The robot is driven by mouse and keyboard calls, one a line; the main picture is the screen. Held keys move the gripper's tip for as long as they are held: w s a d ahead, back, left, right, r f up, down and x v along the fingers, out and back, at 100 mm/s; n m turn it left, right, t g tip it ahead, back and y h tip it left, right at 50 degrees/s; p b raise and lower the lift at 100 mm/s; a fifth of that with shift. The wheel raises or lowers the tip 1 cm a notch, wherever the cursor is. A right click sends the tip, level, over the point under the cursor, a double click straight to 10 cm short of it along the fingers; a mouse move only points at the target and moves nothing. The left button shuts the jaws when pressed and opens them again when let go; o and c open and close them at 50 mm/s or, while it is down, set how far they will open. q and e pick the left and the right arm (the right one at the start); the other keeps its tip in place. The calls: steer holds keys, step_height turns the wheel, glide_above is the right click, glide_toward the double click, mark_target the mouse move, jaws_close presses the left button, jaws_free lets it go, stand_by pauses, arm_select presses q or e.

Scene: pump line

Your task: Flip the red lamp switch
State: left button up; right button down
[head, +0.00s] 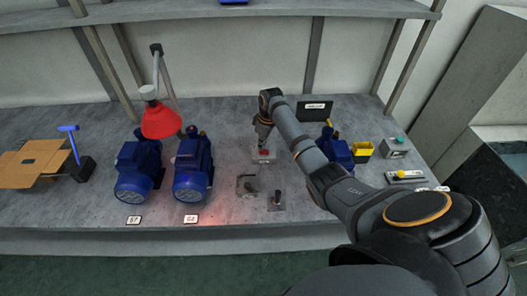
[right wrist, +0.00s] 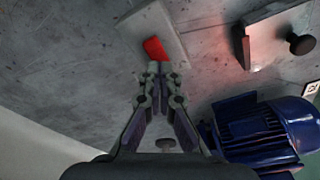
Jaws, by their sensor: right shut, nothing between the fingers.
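The red lamp switch (right wrist: 154,48) is a small red rocker on a pale plate (right wrist: 166,30) in the right wrist view. In the head view the plate (head: 264,155) lies on the grey bench, partly hidden by my gripper. My right gripper (right wrist: 160,68) is shut and empty, pointing down, with its fingertips right beside the red rocker; I cannot tell whether they touch it. In the head view the right gripper (head: 263,141) is above the plate. The red-shaded lamp (head: 161,121) hangs from its stand at the back left. My left gripper is not in view.
Two blue pumps (head: 139,172) (head: 192,168) stand left of the switch. Plates with dark knobs (head: 248,186) (head: 277,201) lie in front. Another blue pump (head: 334,150), a yellow bin (head: 362,149) and a green-button box (head: 395,147) are right. A reddish glow shows on the bench's front.

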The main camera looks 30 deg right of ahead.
steer(key=shift+f+b, duration=0.35)
steer(key=shift+f, duration=0.45)
steer(key=shift+s+a, duration=0.1)
step_height(320, 180, up, 2)
steer(key=p, duration=0.2)
steer(key=shift+r+p, duration=0.1)
steer(key=shift+p, duration=0.3)
step_height(320, 180, up, 5)
steer(key=p, duration=0.5)
